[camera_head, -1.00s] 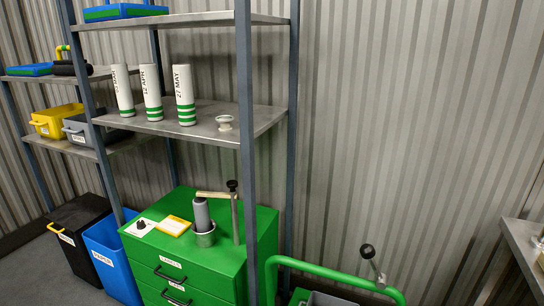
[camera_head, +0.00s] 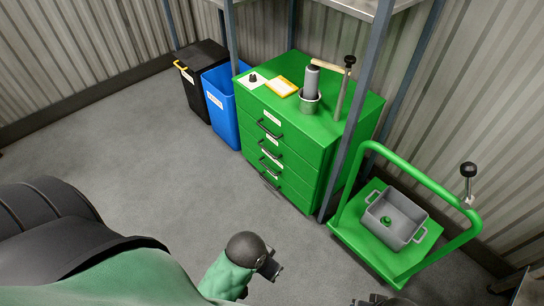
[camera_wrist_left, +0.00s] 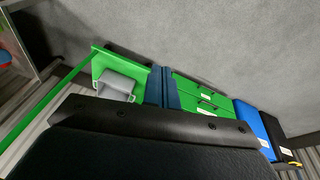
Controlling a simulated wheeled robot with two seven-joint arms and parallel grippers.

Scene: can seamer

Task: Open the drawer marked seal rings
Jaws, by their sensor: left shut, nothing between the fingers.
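The green drawer cabinet (camera_head: 330,140) stands past my left arm in the head view, with a stack of drawers in its front. Each drawer has a black handle and a small white label. The labels are too small to read, so I cannot tell which drawer is marked seal rings. All drawers look closed. My left gripper (camera_head: 270,266) is shut and empty, low in the picture and well apart from the cabinet. The left wrist view shows the cabinet (camera_wrist_left: 185,83) beyond a dark part of my arm. Dark parts at the head view's bottom edge may be my right gripper.
A blue bin (camera_head: 222,105) and a black bin (camera_head: 197,65) stand left of the cabinet. A green cart (camera_head: 350,222) with a grey tub (camera_head: 395,218) stands right, beyond a shelf post (camera_head: 345,150). The grey floor (camera_head: 165,155) before the drawers is clear.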

